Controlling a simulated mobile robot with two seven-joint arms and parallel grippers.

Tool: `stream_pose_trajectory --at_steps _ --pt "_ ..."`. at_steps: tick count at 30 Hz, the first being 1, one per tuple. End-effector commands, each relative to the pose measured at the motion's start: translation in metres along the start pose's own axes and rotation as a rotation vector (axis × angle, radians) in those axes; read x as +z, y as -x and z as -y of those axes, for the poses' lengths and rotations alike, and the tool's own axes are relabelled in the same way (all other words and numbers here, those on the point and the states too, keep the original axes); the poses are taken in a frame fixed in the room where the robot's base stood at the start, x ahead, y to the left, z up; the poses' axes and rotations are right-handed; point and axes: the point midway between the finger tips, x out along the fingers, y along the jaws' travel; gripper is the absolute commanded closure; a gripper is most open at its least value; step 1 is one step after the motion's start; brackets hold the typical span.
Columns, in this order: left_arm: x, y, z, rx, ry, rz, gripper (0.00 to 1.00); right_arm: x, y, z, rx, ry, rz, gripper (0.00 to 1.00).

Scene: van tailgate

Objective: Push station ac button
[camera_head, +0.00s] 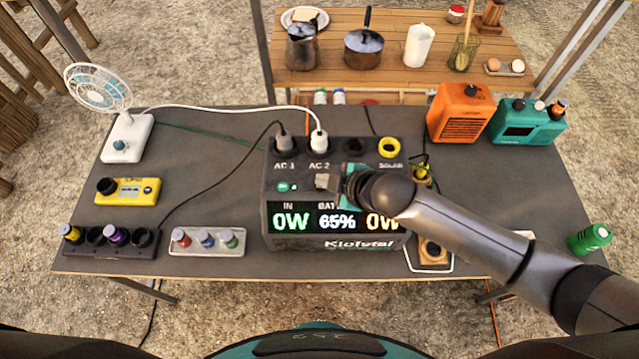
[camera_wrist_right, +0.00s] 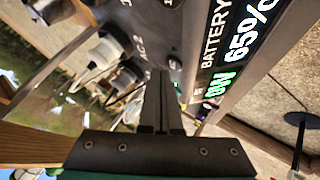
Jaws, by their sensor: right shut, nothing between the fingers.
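The power station (camera_head: 275,225) is a dark box on the table, its screen reading 0W, 65% and 0W; its face also shows in the wrist view (camera_wrist_right: 180,25). A small teal-lit button (camera_head: 283,187) sits on its face below the AC 1 label, with a small light beside it. In the wrist view the closed fingers (camera_wrist_right: 160,78) reach toward the face; contact cannot be told. My left gripper is not in view.
Two plugs (camera_head: 319,141) stand in the top sockets, a white cable leading to the fan (camera_head: 125,140). A yellow device (camera_head: 128,191), jar rack (camera_head: 207,241), orange heater (camera_head: 459,112) and teal box (camera_head: 528,122) share the table. A wooden shelf (camera_head: 400,75) stands behind.

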Motion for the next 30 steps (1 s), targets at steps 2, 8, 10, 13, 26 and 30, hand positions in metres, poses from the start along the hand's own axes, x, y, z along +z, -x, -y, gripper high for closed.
stream_pose_trajectory --at_steps 2,8,10,13,26,30 --pt "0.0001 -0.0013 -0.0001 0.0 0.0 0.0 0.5 0.0016 -0.0026 0.0024 -0.001 0.0 0.0 1.0" --pt "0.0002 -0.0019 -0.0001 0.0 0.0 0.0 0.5 0.0032 -0.0049 0.0039 0.0 0.001 -0.001 1.0" --pt "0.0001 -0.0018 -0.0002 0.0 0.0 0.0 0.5 0.0031 -0.0048 0.0038 0.0 0.001 -0.001 1.0" --pt "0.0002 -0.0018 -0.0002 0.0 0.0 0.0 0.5 0.0031 -0.0047 0.0038 0.0 0.0 -0.001 1.0" --pt "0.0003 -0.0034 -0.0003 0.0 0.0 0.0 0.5 0.0053 -0.0075 0.0059 -0.001 0.0 0.0 1.0" --pt "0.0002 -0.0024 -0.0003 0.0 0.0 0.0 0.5 0.0049 -0.0068 0.0055 -0.001 0.0 0.0 1.0"
